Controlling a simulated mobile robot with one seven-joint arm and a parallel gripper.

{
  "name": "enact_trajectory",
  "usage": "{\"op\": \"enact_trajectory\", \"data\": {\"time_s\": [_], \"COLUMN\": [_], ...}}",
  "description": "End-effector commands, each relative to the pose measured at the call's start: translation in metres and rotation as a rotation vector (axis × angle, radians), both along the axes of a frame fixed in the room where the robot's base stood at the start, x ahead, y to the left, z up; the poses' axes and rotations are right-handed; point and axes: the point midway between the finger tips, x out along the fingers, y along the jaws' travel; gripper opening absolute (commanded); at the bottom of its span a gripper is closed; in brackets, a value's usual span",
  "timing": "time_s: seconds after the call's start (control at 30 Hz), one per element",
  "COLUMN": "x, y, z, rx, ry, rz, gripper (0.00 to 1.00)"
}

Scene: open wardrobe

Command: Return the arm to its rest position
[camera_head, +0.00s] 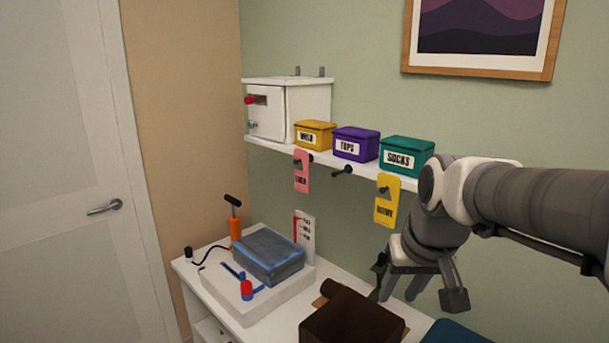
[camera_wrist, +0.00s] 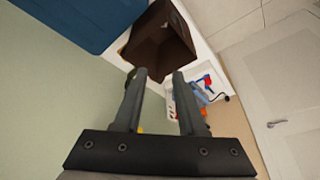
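My arm (camera_head: 540,208) reaches in from the right edge in the head view, bent down at the wrist. My gripper (camera_head: 418,292) hangs in front of the green wall, above the right part of the white counter. In the wrist view my gripper (camera_wrist: 159,74) has its two fingers apart, with nothing held between them. A dark brown open box (camera_head: 350,320) stands on the counter below and left of the gripper. It also shows beyond the fingertips in the wrist view (camera_wrist: 160,42). I cannot tell the exact gap between them.
A shelf (camera_head: 345,162) holds a white cabinet (camera_head: 309,105), a yellow box (camera_head: 315,134), a purple box (camera_head: 356,144) and a teal SOCKS box (camera_head: 406,157). Tags (camera_head: 387,199) hang below. A grey-blue block (camera_head: 268,256) and an orange pump (camera_head: 235,225) are at left. A blue item (camera_head: 455,333) is lower right.

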Motion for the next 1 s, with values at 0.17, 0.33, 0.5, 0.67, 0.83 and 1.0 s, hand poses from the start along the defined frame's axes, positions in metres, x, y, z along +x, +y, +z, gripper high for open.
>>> {"op": "enact_trajectory", "data": {"time_s": [0.17,0.33,0.5,0.67,0.83,1.0], "x": [-0.047,-0.087,-0.114,-0.126,-0.128,-0.128], "y": [0.004,0.007,0.008,0.008,0.008,0.008], "z": [0.004,0.0,-0.008,-0.013,-0.014,-0.014], "rx": [-0.008,-0.019,-0.035,-0.041,-0.042,-0.042], "ry": [-0.042,-0.078,-0.104,-0.115,-0.115,-0.115], "rz": [0.002,0.0,-0.003,-0.005,-0.006,-0.006], "gripper": [0.4,0.4,0.4,0.4,0.4,0.4]}}
